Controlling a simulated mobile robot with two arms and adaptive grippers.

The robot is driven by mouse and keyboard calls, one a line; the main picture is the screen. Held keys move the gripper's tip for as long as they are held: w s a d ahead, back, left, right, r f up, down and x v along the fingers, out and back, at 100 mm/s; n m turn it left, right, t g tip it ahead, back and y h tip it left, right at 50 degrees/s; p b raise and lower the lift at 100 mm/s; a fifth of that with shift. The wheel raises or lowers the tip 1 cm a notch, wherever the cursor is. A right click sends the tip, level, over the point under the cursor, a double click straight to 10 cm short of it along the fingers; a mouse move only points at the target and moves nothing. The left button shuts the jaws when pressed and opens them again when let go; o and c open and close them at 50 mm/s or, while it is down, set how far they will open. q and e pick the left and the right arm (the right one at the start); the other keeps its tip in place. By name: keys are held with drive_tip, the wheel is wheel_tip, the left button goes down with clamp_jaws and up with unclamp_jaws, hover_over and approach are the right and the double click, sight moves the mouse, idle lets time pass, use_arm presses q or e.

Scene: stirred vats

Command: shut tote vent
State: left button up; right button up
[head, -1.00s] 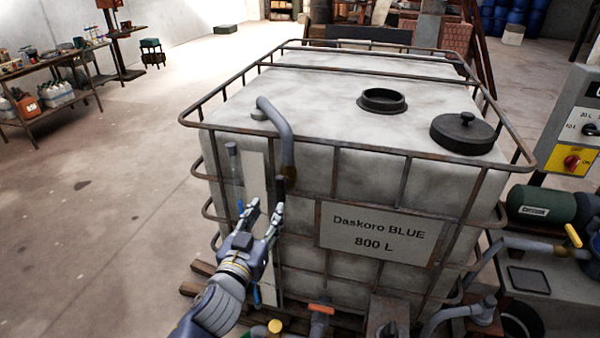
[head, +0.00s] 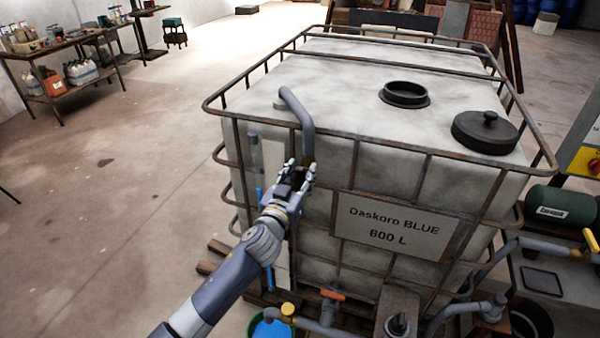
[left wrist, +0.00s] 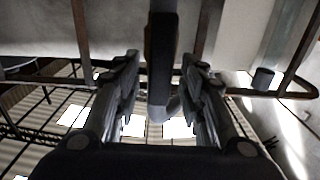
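The white tote (head: 335,80) stands in a rusty cage with a sign reading "Daskoro BLUE 800 L" (head: 393,226). A grey bent pipe (head: 300,112) rises from its top near the front left and hooks down over the front rail to a brownish end. I cannot tell whether this is the vent or how its valve stands. My left gripper (head: 300,171) is at the pipe's lower end, fingers open. In the left wrist view the dark pipe end (left wrist: 161,45) lies between the spread fingers, with gaps on both sides. My right gripper is out of view.
On the tote's top are an open black neck (head: 405,94) and a black lid (head: 484,131). Below the front are an orange-handled valve (head: 332,295) and a blue-filled bucket (head: 272,328). A machine with pipes stands at right.

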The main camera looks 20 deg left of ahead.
use_arm(q)
clamp_jaws()
drive_tip(key=shift+d+m, duration=0.1)
drive_tip(key=shift+m, duration=0.3)
drive_tip(key=m, duration=0.3)
drive_tip(key=shift+d+f+m, duration=0.1)
drive_tip(key=shift+d+m, duration=0.25)
drive_tip(key=shift+m, duration=0.05)
drive_tip(key=m, duration=0.4)
drive_tip(key=d+f+m, duration=0.1)
drive_tip(key=m, duration=0.3)
drive_tip(key=f+m, duration=0.1)
drive_tip(key=m, duration=0.4)
drive_tip(key=shift+d, duration=0.15)
drive_tip(key=shift+m, duration=0.3)
